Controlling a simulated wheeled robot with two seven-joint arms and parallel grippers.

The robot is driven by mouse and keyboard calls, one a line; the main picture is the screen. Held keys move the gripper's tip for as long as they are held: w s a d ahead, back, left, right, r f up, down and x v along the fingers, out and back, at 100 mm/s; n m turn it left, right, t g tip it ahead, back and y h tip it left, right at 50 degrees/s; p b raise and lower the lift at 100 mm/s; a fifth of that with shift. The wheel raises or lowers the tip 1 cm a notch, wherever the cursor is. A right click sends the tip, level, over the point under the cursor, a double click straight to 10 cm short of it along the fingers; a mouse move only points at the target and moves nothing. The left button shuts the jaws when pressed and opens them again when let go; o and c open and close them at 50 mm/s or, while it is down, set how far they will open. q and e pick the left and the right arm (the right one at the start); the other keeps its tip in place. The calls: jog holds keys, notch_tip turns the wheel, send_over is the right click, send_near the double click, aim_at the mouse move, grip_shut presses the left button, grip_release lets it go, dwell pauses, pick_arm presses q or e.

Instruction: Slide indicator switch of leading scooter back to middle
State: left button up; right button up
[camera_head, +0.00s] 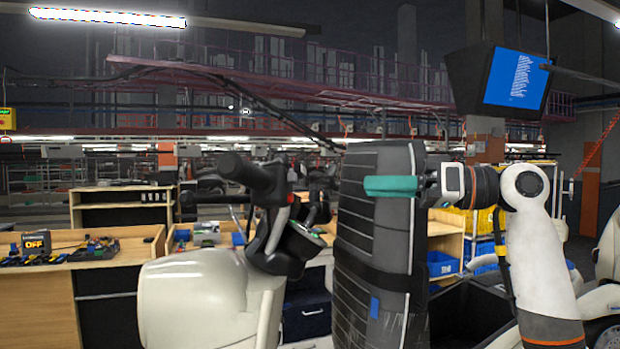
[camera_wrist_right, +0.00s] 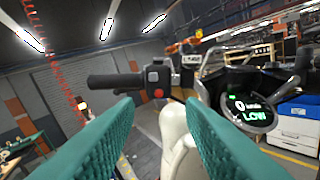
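The scooter (camera_head: 195,290) has a cream body at lower left in the head view, with a black handlebar and a tilted display (camera_head: 306,233). In the right wrist view its black grip (camera_wrist_right: 112,82) points left. The switch housing (camera_wrist_right: 157,77) beside it carries a red button (camera_wrist_right: 158,93). The indicator slider is too small to tell its position. My right gripper (camera_head: 392,186) comes in from the right, across a tall dark grey ribbed part. In the wrist view its teal fingers (camera_wrist_right: 150,130) are apart, short of the housing, with nothing gripped. My left gripper is out of view.
The tall dark grey padded part (camera_head: 365,250) stands right of the handlebar. Wooden benches (camera_head: 120,195) and blue bins (camera_head: 441,263) are behind. A monitor (camera_head: 515,80) hangs at upper right. Another pale scooter (camera_head: 607,260) shows partly at the right edge.

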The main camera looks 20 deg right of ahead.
aim_at(296, 179)
jog(key=p+x, duration=0.1)
jog(key=x, duration=0.2)
jog(key=p+x, duration=0.2)
jog(key=x, duration=0.2)
jog(key=r+p+x, duration=0.1)
jog(key=x, duration=0.2)
jog(key=shift+s+a+r, duration=0.1)
jog(key=shift+s+a, duration=0.15)
jog(key=shift+a, duration=0.3)
jog(key=shift+w+a, duration=0.3)
jog(key=shift+a, duration=0.05)
